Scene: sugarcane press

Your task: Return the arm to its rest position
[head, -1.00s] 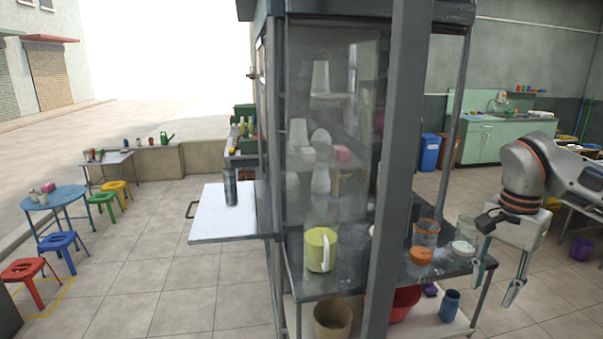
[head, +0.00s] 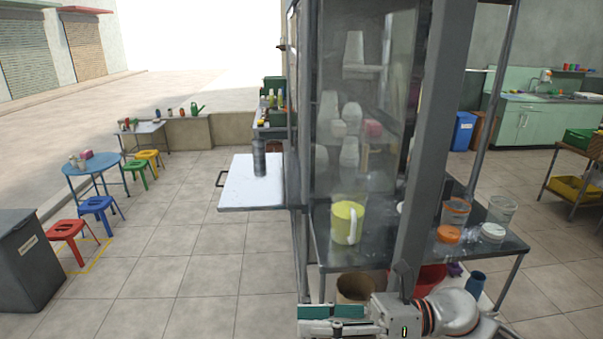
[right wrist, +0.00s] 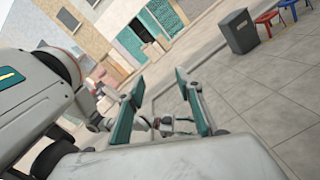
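My right gripper (head: 304,319) is low at the bottom centre of the head view, in front of the cart, with its fingers pointing left. In the right wrist view its two green-padded fingers (right wrist: 160,80) stand apart with nothing held between them. My right arm, white with orange and dark rings, reaches in along the bottom edge of the head view. My left gripper does not show in the head view.
A glass-sided cart (head: 432,150) with a grey post stands close ahead. Its shelf holds a yellow-green pitcher (head: 346,222) and jars with orange (head: 448,234) and white lids. A dark cylinder (head: 259,158) stands on the white side tray (head: 238,190).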

